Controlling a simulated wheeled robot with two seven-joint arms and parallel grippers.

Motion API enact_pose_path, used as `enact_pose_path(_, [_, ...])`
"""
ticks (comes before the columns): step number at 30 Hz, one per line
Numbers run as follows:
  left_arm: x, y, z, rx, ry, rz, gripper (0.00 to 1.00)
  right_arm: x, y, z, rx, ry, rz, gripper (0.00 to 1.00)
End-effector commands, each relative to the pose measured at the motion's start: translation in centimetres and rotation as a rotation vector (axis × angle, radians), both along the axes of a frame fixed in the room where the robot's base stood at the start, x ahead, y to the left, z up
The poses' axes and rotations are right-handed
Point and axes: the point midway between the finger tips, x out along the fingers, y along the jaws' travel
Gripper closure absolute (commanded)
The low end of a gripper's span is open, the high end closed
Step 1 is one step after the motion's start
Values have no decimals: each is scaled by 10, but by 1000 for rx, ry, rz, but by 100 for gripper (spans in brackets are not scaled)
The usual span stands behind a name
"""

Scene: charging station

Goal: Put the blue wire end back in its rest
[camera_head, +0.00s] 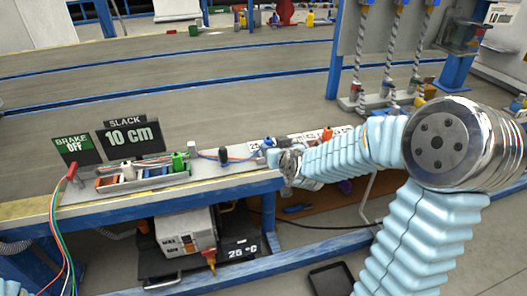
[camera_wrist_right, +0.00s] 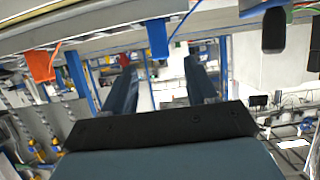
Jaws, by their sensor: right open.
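In the right wrist view the blue wire end (camera_wrist_right: 157,38) appears between and beyond the fingers of the open right gripper (camera_wrist_right: 160,72). A thin blue wire runs from it. No contact with the fingers shows. I cannot tell whether it sits in its rest, as the gripper and arm hide that part of the bench. My left gripper is not in view.
An orange end (camera_head: 327,133) and a black end (camera_head: 223,155) stand either side. A tray with coloured blocks (camera_head: 140,181) and signs reading "BRAKE OFF" (camera_head: 72,148) and "SLACK 10 cm" (camera_head: 128,135) are at left. Twisted cables hang from a panel (camera_head: 344,50) at back right.

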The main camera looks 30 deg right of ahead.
Motion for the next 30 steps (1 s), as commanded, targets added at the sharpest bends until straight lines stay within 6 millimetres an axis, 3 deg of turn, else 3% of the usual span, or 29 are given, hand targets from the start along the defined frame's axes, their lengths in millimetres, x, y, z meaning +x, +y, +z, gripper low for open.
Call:
enact_pose_path(3, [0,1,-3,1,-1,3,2,21,-5,-11,-1,2,-1,43])
enact_pose_path(11, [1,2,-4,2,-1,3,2,44,-10,-18,1,2,1,43])
enact_pose_path(18, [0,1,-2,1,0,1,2,79,-18,-29,1,3,0,43])
enact_pose_path(27, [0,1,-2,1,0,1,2,86,-19,-31,2,2,1,43])
enact_pose_path(30, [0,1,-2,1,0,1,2,86,-19,-31,2,2,1,56])
